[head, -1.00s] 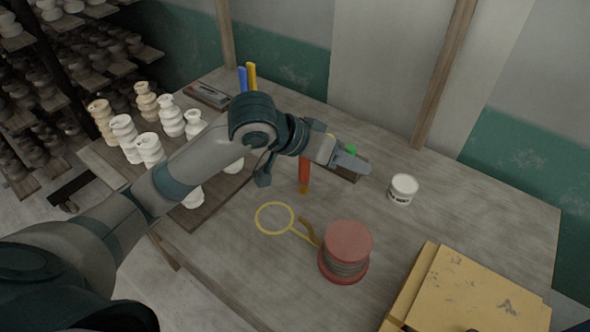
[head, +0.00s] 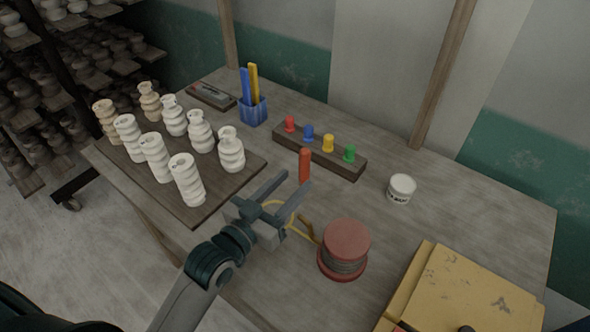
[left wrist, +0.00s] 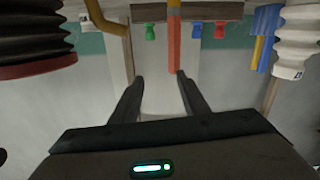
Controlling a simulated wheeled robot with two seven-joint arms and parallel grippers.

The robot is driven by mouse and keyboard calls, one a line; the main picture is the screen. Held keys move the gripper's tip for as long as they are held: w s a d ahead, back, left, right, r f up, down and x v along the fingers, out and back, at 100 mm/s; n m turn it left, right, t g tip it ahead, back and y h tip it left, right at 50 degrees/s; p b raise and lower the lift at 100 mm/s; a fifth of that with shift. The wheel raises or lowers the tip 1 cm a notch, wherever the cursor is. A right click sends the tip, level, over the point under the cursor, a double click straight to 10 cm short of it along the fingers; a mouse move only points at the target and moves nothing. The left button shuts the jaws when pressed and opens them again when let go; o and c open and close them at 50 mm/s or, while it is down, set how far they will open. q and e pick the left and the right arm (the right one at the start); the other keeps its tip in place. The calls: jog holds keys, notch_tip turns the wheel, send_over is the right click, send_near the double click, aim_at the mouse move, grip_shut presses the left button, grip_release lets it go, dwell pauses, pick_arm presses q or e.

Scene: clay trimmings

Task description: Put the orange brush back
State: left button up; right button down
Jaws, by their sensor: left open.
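The orange brush (head: 304,166) stands upright on the table in front of the peg rack. It also shows in the left wrist view (left wrist: 173,45), with an ochre end. My left gripper (head: 296,180) is open and empty, its fingers pointing at the brush. In the left wrist view its fingertips (left wrist: 160,76) are just short of the brush, which lines up nearer the right finger. I cannot tell whether they touch. A blue cup (head: 253,112) at the back holds a blue brush (head: 245,84) and a yellow brush (head: 254,82). My right gripper is out of view.
The dark rack (head: 320,152) with coloured pegs lies behind the brush. A red wire spool (head: 345,240) and a yellow loop tool (head: 303,230) are close to my gripper. White pots stand on a board (head: 222,197) at left. A white jar (head: 401,189) stands at right.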

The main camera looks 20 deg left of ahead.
aim_at(301, 160)
pick_arm(q)
jog(key=shift+t+y, duration=0.4)
jog(key=shift+y, duration=0.4)
jog(key=s+a, duration=0.1)
jog(key=s+a+f, duration=0.1)
jog(key=a, duration=0.1)
jog(key=shift+s+a+f, duration=0.1)
jog(key=shift+s+f, duration=0.05)
jog(key=shift+s, duration=0.2)
jog(key=p+x, duration=0.4)
jog(key=x, duration=0.7)
jog(key=shift+w, duration=0.35)
jog(key=shift+w+d, duration=0.2)
jog(key=shift+w, duration=0.05)
jog(key=shift+p, duration=0.3)
